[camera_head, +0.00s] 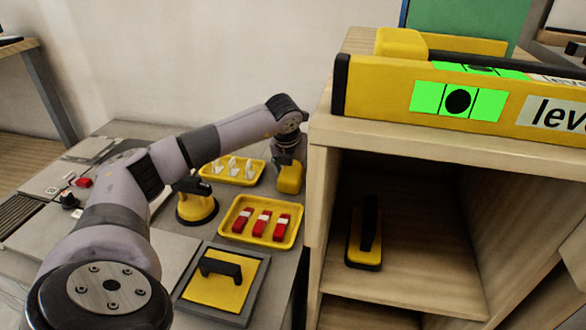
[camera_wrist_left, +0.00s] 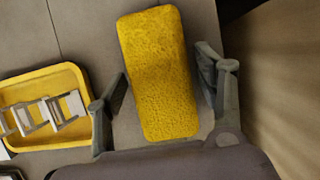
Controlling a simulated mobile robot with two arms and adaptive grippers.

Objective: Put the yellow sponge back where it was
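The yellow sponge (camera_head: 289,179) is at the right edge of the grey table, beside the wooden shelf. My left gripper (camera_head: 290,152) is directly above it in the head view and hides its upper part. In the left wrist view the sponge (camera_wrist_left: 157,75) shows its rough yellow face, between the two fingers of my left gripper (camera_wrist_left: 160,70). A narrow gap shows between the fingers and the sponge on each side, so the gripper looks open around it. Whether the sponge rests fully on the table is hard to tell. My right gripper is not in view.
Yellow trays hold white clips (camera_head: 233,167) and red pieces (camera_head: 262,224). A yellow suction cup (camera_head: 197,206) and a yellow-faced trowel (camera_head: 217,290) stand nearby. The wooden shelf (camera_head: 390,136) carries a large yellow level (camera_head: 385,92); a black-handled float (camera_head: 360,248) is inside.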

